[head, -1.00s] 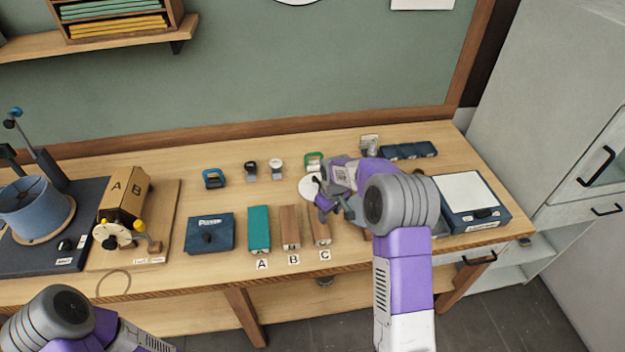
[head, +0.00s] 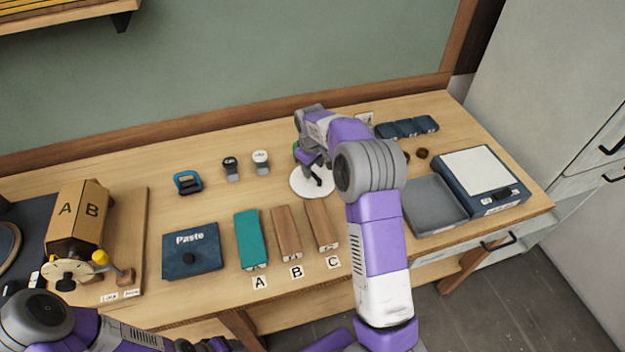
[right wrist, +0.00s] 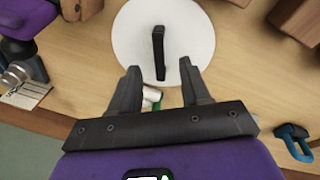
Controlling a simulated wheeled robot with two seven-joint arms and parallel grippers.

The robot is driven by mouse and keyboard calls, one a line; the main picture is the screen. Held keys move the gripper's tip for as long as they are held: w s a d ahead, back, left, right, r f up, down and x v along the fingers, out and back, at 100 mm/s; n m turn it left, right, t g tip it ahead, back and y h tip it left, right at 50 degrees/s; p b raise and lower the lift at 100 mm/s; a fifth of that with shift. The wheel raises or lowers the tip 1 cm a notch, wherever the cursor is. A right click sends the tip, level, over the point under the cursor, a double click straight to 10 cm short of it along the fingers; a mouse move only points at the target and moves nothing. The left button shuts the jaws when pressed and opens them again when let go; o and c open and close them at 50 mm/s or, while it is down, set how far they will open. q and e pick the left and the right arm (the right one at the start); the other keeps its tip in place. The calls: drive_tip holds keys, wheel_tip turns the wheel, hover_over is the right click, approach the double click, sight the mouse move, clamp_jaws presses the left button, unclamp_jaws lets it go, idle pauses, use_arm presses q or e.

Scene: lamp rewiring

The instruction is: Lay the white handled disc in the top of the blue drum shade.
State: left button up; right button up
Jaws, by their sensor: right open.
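The white disc (head: 304,187) lies flat on the table, partly hidden by my right arm in the head view. In the head view my right gripper (head: 314,163) is over the disc. My left arm shows at the lower left, but its gripper is not visible.
A teal block (head: 250,238) and two wooden blocks stand by labels A, B, C. A blue Paste box (head: 192,250) and a cardboard A/B box (head: 78,215) are to the left. A grey tray (head: 434,205) lies right of my right arm. A blue clip (head: 188,182) lies behind.

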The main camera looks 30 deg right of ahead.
sight(313, 173)
drive_tip(key=f, duration=0.2)
drive_tip(key=w+f, duration=0.1)
drive_tip(key=f, duration=0.1)
drive_tip(key=shift+d+f, duration=0.1)
drive_tip(key=shift+d, duration=0.2)
drive_tip(key=shift+s, duration=0.1)
drive_tip(key=shift+c, duration=0.3)
clamp_jaws()
